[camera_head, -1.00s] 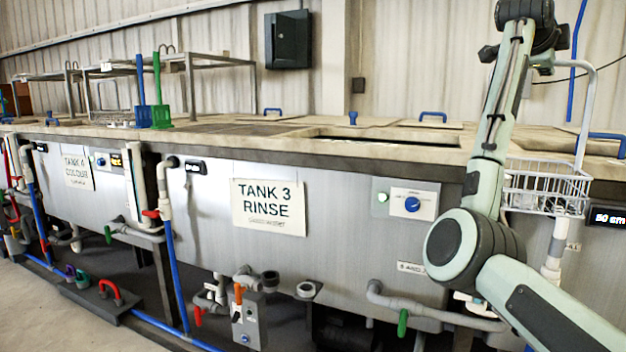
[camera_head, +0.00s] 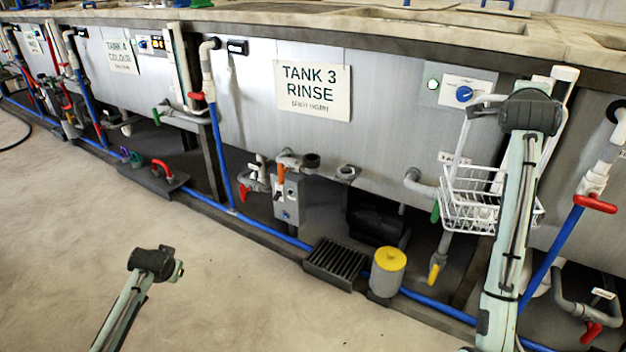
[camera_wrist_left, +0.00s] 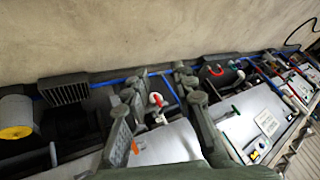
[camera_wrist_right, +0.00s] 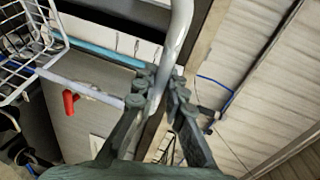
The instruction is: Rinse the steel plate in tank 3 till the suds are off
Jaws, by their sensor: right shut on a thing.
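I cannot make out the steel plate in any view. A white wire basket (camera_head: 470,205) hangs in front of the lower right of tank 3 (camera_head: 390,125), and no plate shows in it. It also shows in the right wrist view (camera_wrist_right: 28,50). My right gripper (camera_wrist_right: 163,88) is shut on the basket's pale handle rod (camera_wrist_right: 180,35). My left gripper (camera_wrist_left: 156,88) is open and empty, with floor and pipework beyond its fingers. Only part of my left arm shows in the head view. The inside of tank 3 is hidden.
The bench top (camera_head: 300,22) runs along the back, above the tank fronts. Tank 4's sign (camera_head: 122,56) is to the left.

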